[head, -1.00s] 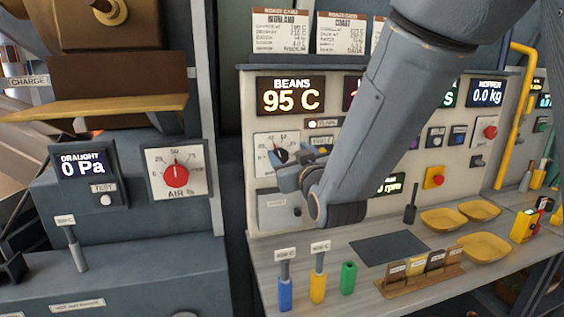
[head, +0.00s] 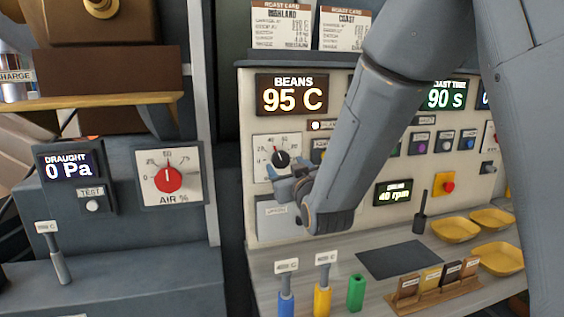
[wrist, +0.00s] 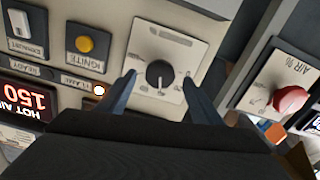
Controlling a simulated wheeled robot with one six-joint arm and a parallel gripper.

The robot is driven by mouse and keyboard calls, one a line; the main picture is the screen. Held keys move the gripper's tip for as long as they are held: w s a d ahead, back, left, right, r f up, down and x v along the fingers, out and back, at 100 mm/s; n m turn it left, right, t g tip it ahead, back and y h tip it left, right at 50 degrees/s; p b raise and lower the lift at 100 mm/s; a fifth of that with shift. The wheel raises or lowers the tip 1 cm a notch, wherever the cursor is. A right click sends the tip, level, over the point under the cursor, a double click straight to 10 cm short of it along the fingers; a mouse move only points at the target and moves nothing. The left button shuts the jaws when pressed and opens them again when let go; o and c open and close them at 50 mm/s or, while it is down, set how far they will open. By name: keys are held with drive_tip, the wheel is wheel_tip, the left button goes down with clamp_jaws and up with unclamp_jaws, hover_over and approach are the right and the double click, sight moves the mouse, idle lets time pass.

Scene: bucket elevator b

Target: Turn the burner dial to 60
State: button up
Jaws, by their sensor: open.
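The burner dial (head: 281,158) is a black knob on a white scale plate, on the cream panel below the BEANS display. Its pale pointer points roughly upward in the head view, but I cannot read its exact value. My gripper (head: 286,187) is open just below and in front of the knob in the head view. In the wrist view the dial (wrist: 159,74) shows upside down between my two spread fingertips (wrist: 158,79). The fingers flank the knob, and I see no contact. The head view partly hides the plate's lower edge behind my gripper.
The red AIR knob (head: 168,180) is on a separate grey housing at left, beyond a dark gap. The IGNITE button (wrist: 86,44) and lit FLAME lamp (wrist: 98,89) sit beside the dial. Blue (head: 286,303) and yellow (head: 322,299) handled tools stand on the bench below.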

sight(282, 162)
drive_tip(key=shift+p+x, duration=0.5)
drive_tip(key=shift+x, duration=1.45)
drive_tip(key=c, duration=1.1)
